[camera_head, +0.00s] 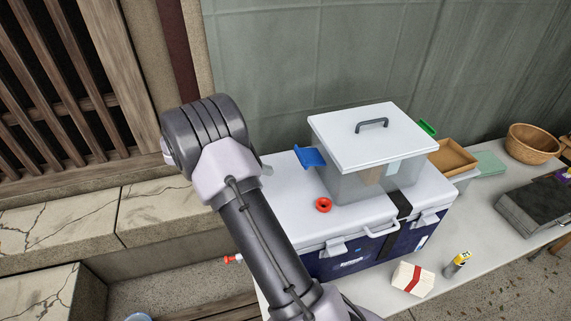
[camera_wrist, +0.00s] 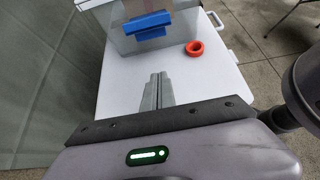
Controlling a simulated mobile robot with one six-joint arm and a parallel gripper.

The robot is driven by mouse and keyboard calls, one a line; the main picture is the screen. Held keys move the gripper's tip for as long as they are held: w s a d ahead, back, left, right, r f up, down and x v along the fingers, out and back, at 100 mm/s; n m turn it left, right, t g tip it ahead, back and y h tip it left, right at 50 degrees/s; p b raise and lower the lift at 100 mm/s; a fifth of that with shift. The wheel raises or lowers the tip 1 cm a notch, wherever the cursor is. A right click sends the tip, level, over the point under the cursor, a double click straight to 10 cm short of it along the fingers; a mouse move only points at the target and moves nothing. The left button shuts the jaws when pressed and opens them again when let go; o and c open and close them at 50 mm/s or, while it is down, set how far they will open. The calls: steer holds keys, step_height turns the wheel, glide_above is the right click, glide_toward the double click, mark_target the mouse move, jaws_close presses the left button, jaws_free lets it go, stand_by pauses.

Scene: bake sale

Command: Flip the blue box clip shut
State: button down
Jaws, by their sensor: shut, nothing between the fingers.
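The clear box (camera_head: 345,184) with a white lid (camera_head: 372,137) stands on a white and navy cooler. Its blue clip (camera_head: 309,156) sticks outward from the left side like an open flap. In the wrist view the blue clip (camera_wrist: 147,25) is at the top, on the near side of the box (camera_wrist: 184,32). My gripper (camera_wrist: 159,76) is shut and empty, over the cooler's white top, with its fingertips pointing toward the clip and apart from it.
A red ring (camera_head: 323,204) lies on the cooler lid (camera_head: 279,207) beside the box, right of my fingers in the wrist view. A green clip (camera_head: 427,128) sticks out on the box's far side. A wall (camera_head: 300,60) rises behind the cooler.

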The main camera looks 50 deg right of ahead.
mark_target(309, 158)
steer(key=shift+s+f, duration=0.1)
steer(key=b+x, duration=0.1)
steer(key=x, duration=0.8)
steer(key=shift+s+d+f, duration=0.1)
steer(key=shift+d+f, duration=0.15)
steer(key=shift+d, duration=0.05)
steer(key=r, duration=0.3)
steer(key=shift+s+d+r, duration=0.2)
steer(key=shift+d+r, duration=0.05)
steer(key=shift+d, duration=0.1)
steer(key=shift+d+r, duration=0.1)
steer(key=shift+r, duration=0.15)
steer(key=shift+r+p, duration=0.15)
steer(key=shift+p, duration=0.15)
